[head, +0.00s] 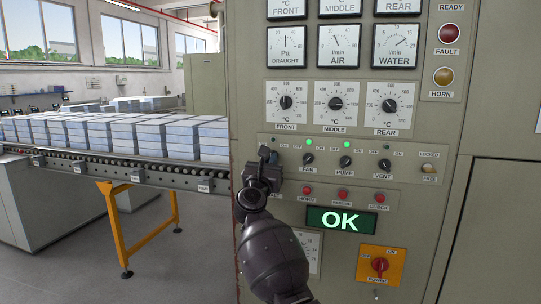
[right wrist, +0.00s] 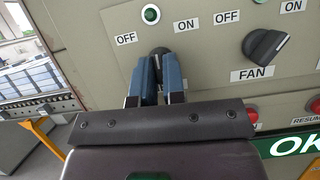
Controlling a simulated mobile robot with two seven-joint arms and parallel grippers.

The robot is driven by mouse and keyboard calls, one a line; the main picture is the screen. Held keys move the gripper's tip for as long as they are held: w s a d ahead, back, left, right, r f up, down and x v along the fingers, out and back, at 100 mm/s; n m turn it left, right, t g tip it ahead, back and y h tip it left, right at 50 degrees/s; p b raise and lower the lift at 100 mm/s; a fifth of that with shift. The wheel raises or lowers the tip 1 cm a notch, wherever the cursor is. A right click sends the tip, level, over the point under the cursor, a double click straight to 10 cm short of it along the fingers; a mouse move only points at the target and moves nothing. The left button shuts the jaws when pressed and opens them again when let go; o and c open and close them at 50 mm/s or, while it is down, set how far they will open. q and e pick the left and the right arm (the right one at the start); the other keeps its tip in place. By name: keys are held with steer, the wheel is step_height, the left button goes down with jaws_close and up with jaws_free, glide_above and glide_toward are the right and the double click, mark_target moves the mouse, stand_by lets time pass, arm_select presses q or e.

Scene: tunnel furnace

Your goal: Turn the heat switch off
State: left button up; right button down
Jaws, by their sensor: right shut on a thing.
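The control panel (head: 440,120) fills the right half of the head view. A black rotary switch (right wrist: 160,51), left of the fan switch (right wrist: 265,46), sits between OFF and ON labels. Its name label is hidden behind my gripper, and its pointer direction cannot be told. My right gripper (head: 268,155) is at this switch, its blue-padded fingers (right wrist: 158,72) shut on the knob from both sides. A green lamp (right wrist: 151,14) is just above it in the right wrist view; in the head view that lamp (head: 272,140) looks dark. My left gripper is not in view.
The pump switch (head: 345,162) and vent switch (head: 383,165) continue the row; fan and pump lamps glow green. Below are red buttons (head: 343,194), a lit OK display (head: 341,220) and a power switch (head: 379,265). A loaded roller conveyor (head: 160,178) runs at left.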

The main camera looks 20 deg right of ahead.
arm_select(q)
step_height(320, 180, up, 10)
steer(key=p, duration=1)
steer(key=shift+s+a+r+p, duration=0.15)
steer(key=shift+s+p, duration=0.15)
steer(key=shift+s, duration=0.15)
arm_select(e)
steer(key=n+y, duration=0.2)
steer(key=n, duration=0.1)
steer(key=n+t+y, duration=0.1)
steer(key=n, duration=0.3)
steer(key=n+y, duration=0.2)
steer(key=n, duration=0.2)
steer(key=shift+s+d+t+y, duration=0.15)
steer(key=shift+d+t+y, duration=0.05)
steer(key=shift+t+y, duration=0.1)
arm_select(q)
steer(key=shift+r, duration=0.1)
arm_select(e)
steer(key=shift+r, duration=0.1)
steer(key=c, duration=1.2)
jaws_free()
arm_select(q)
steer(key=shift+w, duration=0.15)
